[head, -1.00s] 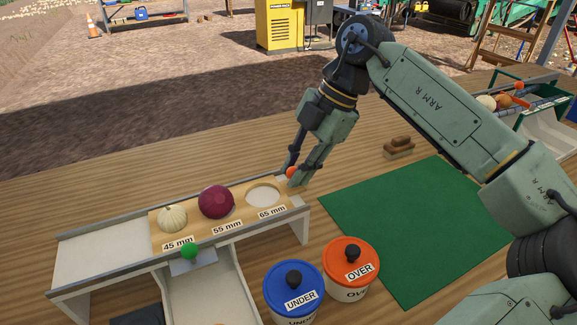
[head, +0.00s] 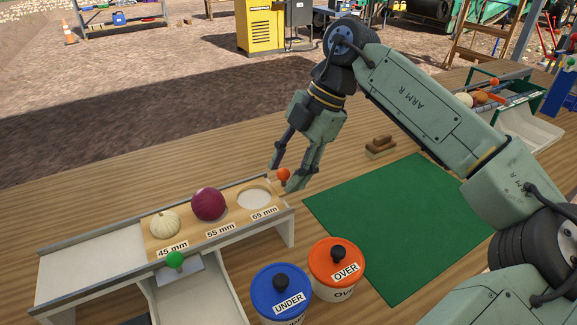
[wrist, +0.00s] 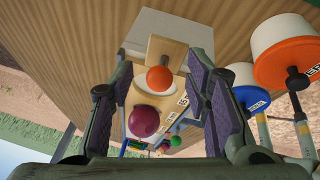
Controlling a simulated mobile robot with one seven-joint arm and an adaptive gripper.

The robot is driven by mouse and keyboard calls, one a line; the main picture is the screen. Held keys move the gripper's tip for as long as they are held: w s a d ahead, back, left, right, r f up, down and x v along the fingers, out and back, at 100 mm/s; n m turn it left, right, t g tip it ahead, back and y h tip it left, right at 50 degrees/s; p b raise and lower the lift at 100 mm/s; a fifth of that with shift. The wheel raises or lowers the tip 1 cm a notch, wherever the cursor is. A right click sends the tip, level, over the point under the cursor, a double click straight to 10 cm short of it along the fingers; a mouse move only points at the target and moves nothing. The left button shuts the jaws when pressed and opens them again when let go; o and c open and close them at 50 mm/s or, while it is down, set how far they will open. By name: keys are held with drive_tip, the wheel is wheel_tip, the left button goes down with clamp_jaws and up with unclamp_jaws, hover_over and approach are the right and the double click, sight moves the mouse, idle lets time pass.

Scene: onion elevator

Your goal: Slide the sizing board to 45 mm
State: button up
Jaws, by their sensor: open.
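The wooden sizing board (head: 232,206) lies in a pale trough (head: 85,268), with marks 45 mm, 55 mm and 65 mm. A small white onion (head: 165,224) sits at 45 mm and a red onion (head: 208,204) at 55 mm; the 65 mm hole (head: 254,199) is empty. An orange knob (head: 283,174) stands at the board's right end. My gripper (head: 282,176) is open, its fingers on either side of the knob. In the wrist view the knob (wrist: 159,79) shows between the fingers, with gaps, and the red onion (wrist: 143,121) lies beyond it.
A green knob (head: 175,260) on a plate sits at the trough's front, above a chute. The blue-lidded UNDER bin (head: 280,290) and orange-lidded OVER bin (head: 337,262) stand in front. A green mat (head: 400,230) to the right is bare; a brown block (head: 380,147) lies behind it.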

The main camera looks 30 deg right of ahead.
drive_tip(key=shift+r, duration=0.15)
idle(0.3)
drive_tip(key=shift+r+p, duration=2.2)
drive_tip(key=shift+r, duration=0.75)
drive_tip(key=shift+s+f, duration=0.1)
drive_tip(key=shift+f, duration=0.05)
